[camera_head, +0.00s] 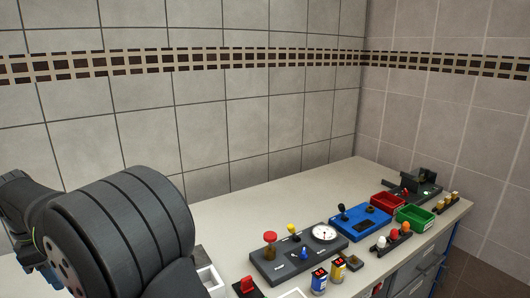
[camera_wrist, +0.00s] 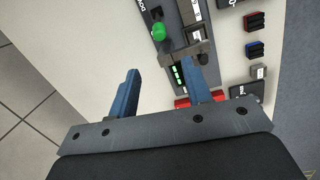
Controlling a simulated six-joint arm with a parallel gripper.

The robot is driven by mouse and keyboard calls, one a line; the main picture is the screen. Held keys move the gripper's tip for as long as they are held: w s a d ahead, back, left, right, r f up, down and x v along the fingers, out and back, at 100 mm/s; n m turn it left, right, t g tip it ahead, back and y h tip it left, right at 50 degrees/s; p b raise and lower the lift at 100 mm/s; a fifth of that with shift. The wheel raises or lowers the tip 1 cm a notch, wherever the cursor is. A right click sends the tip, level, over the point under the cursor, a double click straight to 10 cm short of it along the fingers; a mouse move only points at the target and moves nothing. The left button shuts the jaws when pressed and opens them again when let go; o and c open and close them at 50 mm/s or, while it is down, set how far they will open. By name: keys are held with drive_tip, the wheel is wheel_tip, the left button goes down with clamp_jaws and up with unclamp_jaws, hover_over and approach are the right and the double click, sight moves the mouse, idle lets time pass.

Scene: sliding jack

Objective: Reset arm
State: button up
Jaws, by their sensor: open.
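My gripper (camera_wrist: 160,88) shows in the wrist view with two blue fingers spread apart and nothing between them. It hangs above the bench, and its right finger overlaps a dark grey panel (camera_wrist: 172,50) in the picture. That panel carries a green knob (camera_wrist: 158,31) and a row of green lights (camera_wrist: 178,76). In the head view a large dark part of my arm (camera_head: 120,235) fills the lower left, and the gripper itself does not show there. A sliding jack cannot be picked out with certainty.
The pale bench (camera_head: 225,212) holds a panel with a gauge (camera_head: 323,233), a blue joystick box (camera_head: 360,222), a red bin (camera_head: 387,202) and a green bin (camera_head: 414,216). Two small cells, blue (camera_head: 319,281) and yellow (camera_head: 338,270), stand near the front. Tiled walls close the back and right.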

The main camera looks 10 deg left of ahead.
drive_tip(key=f, duration=0.4)
drive_tip(key=w+f, duration=0.1)
drive_tip(key=f, duration=0.9)
drive_tip(key=shift+w+d+f, duration=0.2)
drive_tip(key=shift+w+f, duration=0.05)
drive_tip(key=shift+w, duration=0.15)
drive_tip(key=shift+r, duration=0.2)
